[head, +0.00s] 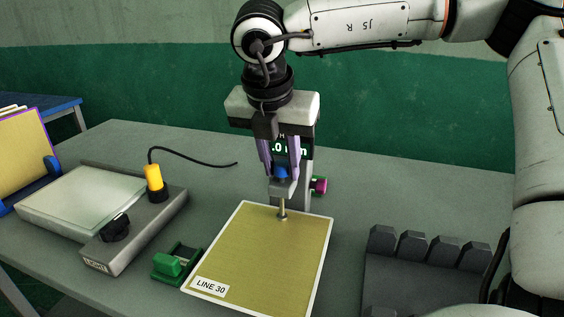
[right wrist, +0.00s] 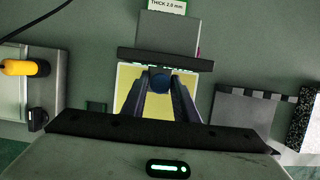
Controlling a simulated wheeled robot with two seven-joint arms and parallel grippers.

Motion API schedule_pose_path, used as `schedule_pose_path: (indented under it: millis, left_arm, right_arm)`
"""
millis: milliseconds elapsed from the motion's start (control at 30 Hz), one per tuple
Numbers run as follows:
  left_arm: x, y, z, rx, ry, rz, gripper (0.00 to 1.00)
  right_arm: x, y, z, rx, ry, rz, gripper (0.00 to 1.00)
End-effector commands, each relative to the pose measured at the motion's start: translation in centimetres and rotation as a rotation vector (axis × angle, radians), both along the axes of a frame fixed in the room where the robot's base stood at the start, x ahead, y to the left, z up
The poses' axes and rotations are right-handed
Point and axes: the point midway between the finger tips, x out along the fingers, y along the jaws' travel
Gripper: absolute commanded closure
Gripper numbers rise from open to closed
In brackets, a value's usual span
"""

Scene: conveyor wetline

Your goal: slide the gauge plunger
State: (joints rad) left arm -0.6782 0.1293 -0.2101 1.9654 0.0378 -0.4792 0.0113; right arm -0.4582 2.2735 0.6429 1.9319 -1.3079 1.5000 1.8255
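The thickness gauge (head: 308,186) stands at the far edge of the yellow LINE 30 plate (head: 262,258), partly hidden by my right gripper. Its plunger (head: 282,211) has a blue knob (head: 281,173) above and a thin stem reaching down to the plate. My right gripper (head: 281,176) points down with a finger on each side of the blue knob. In the right wrist view the knob (right wrist: 160,82) sits between the fingertips; whether they press on it is unclear. The readout there shows THICK 2.0 mm (right wrist: 168,5). My left gripper is not in view.
A dark slotted rack (head: 410,270) is at right.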

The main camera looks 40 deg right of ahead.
Motion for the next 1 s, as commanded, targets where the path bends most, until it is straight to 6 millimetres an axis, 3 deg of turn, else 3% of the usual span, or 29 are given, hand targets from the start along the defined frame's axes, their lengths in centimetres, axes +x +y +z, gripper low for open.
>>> schedule_pose_path:
  millis: [33, 133, 167, 467, 967, 1000]
  left_arm:
    - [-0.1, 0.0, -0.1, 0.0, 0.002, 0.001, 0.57]
    - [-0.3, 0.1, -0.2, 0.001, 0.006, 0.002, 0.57]
    - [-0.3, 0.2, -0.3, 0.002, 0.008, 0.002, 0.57]
    - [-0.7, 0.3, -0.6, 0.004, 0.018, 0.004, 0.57]
    - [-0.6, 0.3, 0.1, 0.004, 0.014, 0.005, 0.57]
    - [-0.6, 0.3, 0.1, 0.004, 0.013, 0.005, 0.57]
  right_arm:
    - [0.0, 0.0, 0.0, 0.0, 0.0, 0.0, 0.82]
    - [0.0, 0.0, 0.0, 0.0, 0.0, 0.0, 0.99]
    - [0.0, 0.0, 0.0, 0.0, 0.0, 0.0, 1.0]
    - [0.0, 0.0, 0.4, -0.001, 0.0, 0.0, 1.0]
    - [0.0, 0.0, 3.0, -0.002, -0.002, 0.0, 1.0]
    - [0.0, 0.0, 2.8, -0.001, 0.0, 0.0, 0.72]
